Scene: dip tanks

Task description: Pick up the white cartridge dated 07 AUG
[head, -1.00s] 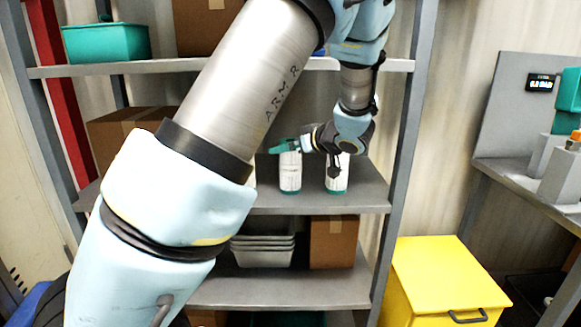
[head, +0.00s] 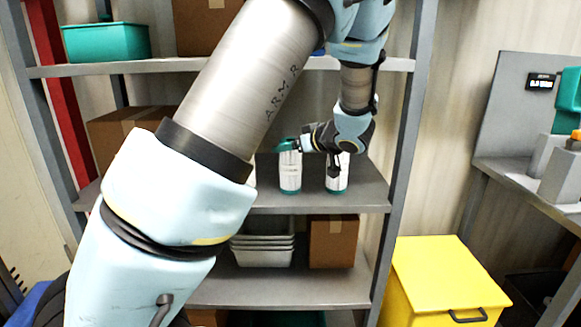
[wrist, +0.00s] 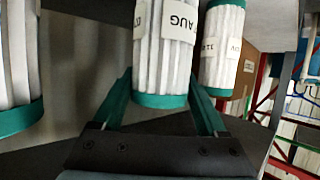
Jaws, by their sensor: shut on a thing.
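White pleated cartridges with teal end caps stand on the middle shelf.
Another cartridge (wrist: 18,65) is close on the left in the wrist view, mostly hidden by my arm in the head view. The shelf above (head: 395,65) is close over my wrist. A yellow bin (head: 447,275) stands right of the rack.

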